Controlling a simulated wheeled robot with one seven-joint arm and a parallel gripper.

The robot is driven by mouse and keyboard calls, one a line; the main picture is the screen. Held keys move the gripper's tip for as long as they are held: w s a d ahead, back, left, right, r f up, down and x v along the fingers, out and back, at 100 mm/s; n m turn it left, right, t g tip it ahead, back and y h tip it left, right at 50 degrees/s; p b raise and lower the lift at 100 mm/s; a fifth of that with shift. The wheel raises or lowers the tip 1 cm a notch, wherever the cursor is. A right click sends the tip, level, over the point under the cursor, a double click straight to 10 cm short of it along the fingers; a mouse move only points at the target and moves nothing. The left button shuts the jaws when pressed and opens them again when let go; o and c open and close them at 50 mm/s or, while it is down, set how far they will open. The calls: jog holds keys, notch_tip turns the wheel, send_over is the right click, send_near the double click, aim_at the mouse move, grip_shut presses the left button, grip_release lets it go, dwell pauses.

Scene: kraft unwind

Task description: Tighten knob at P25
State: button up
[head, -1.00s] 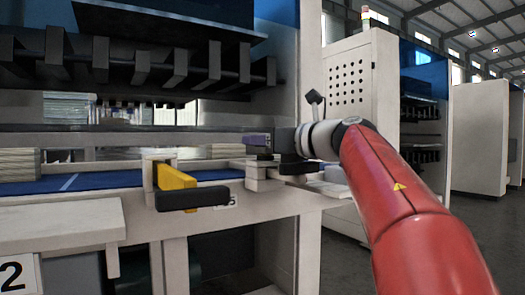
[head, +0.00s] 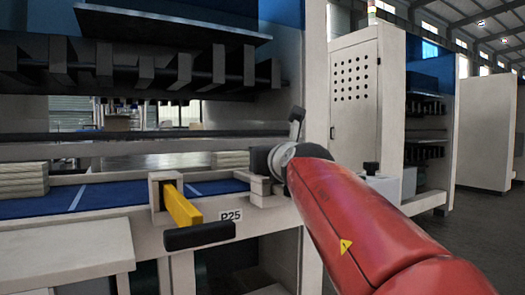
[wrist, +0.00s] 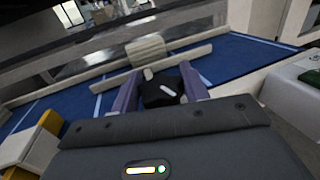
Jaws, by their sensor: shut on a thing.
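In the wrist view, a black knob (wrist: 160,93) with a white mark on its top sits between the purple fingers of my gripper (wrist: 157,86). The fingers are shut on its two sides. In the head view, my gripper sits at the right end of the blue table, by a pale block on the machine's frame. My red arm and dark wrist hide the fingers and the knob there. The P25 label (head: 231,216) is on the pale front rail, just left of and below my gripper.
A yellow bar (head: 183,206) with a black handle (head: 200,235) juts out left of the label. The blue table (head: 110,195) lies behind, with a pale stack (head: 22,178) at far left. A perforated cabinet (head: 353,90) stands to the right, with a small black knob (head: 371,167) near it.

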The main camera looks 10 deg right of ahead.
jog(key=shift+r+m+h+p, duration=0.2)
jog(key=shift+m+h, duration=0.4)
jog(key=shift+h, duration=0.35)
jog(key=shift+r+m+h+p, duration=0.2)
jog(key=shift+m+h, duration=0.4)
jog(key=shift+h, duration=0.35)
jog(key=o, duration=0.9)
jog(key=shift+s+f, duration=0.1)
jog(key=shift+o, duration=0.3)
jog(key=shift+f, duration=0.1)
